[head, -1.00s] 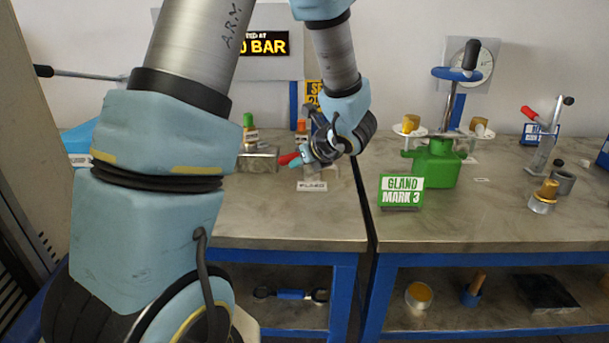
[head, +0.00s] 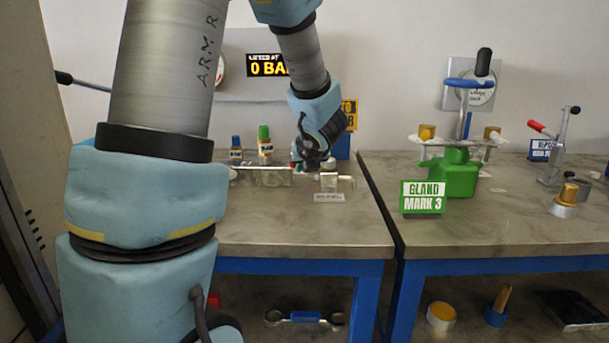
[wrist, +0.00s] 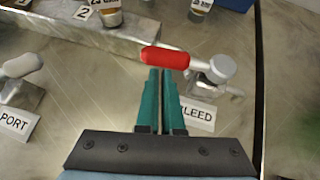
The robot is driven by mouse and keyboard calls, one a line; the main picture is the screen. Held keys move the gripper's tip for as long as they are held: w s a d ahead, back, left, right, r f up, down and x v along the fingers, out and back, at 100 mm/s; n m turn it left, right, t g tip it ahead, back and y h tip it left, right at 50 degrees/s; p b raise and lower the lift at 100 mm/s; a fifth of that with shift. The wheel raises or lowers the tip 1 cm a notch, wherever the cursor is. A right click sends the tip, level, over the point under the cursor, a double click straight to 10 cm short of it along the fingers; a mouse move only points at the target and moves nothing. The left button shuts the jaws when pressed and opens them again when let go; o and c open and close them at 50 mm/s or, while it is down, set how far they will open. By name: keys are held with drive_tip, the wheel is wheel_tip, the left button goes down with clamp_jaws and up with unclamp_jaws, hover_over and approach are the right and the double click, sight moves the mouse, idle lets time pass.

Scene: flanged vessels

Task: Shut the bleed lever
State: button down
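The bleed lever has a red grip (wrist: 165,57) that points left from a round grey hub (wrist: 222,68) in the wrist view. Its BLEED label (wrist: 197,115) is partly hidden behind my fingers. My gripper (wrist: 160,71) has its two teal fingers together, with only a thin gap. The fingertips are at the near side of the red grip, around its middle; I cannot tell whether they touch it. In the head view my gripper (head: 299,166) is over the left bench, and my wrist mostly hides the lever. The label (head: 328,197) shows below it.
A PORT label (wrist: 14,122) and a pale-gripped lever (wrist: 22,66) are at the wrist view's left. Small bottles (head: 264,145) stand behind on a metal block. The right bench holds the green GLAND MARK 3 vessel (head: 453,178). The left bench's front is clear.

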drive_tip(key=shift+w+a, duration=0.25)
drive_tip(key=shift+w, duration=0.1)
drive_tip(key=shift+b, duration=0.3)
